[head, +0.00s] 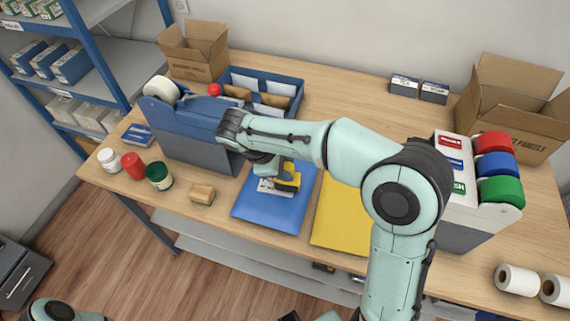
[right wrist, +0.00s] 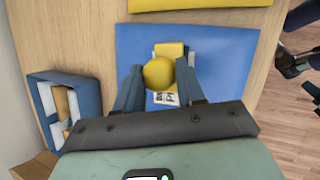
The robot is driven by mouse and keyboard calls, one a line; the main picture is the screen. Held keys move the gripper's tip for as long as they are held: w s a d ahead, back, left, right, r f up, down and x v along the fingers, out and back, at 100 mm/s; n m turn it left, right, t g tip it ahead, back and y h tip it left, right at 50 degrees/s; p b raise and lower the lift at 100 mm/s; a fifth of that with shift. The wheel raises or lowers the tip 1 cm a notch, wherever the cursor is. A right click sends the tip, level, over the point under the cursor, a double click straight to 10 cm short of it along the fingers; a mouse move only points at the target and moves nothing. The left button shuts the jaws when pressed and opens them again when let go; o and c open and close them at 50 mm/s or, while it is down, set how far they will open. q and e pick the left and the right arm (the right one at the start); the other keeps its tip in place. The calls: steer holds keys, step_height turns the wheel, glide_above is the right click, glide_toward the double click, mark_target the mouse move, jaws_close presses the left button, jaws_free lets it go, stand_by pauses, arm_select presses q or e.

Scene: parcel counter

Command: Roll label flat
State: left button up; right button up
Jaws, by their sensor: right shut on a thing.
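My right gripper (head: 268,170) is shut on a yellow roller (head: 288,181) above the blue parcel (head: 270,210). In the right wrist view, the roller's round yellow top (right wrist: 158,73) sits between the two fingers of the right gripper (right wrist: 160,82). A white label (head: 265,187) with dark print lies on the blue parcel. The label also shows in the right wrist view (right wrist: 165,99), partly hidden under the roller. I cannot tell whether the roller touches the label. My left gripper is not in view.
A yellow parcel (head: 341,216) lies right of the blue one. A small wooden block (head: 202,194) and several jars stand to the left. A blue-grey dispenser (head: 184,125) and a blue tray (head: 284,81) are behind. A tape dispenser (head: 462,205) stands at right.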

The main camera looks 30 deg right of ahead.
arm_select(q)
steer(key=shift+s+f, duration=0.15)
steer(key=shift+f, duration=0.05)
arm_select(e)
steer(key=shift+s+a+f, duration=0.15)
steer(key=shift+s+a, duration=0.45)
steer(key=shift+s, duration=0.05)
steer(key=r+p, duration=0.1)
steer(key=r, duration=0.1)
steer(key=r+p, duration=0.1)
steer(key=r, duration=0.1)
steer(key=shift+w+d+r+p, duration=0.1)
steer(key=shift+w+r+p, duration=0.15)
steer(key=shift+p, duration=0.15)
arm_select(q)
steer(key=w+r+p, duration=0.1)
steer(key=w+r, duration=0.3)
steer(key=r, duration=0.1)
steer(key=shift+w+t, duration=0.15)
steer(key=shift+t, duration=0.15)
arm_select(e)
steer(key=shift+r, duration=0.85)
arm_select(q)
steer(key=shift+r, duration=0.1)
arm_select(e)
steer(key=shift+s, duration=0.1)
steer(key=shift+s, duration=0.1)
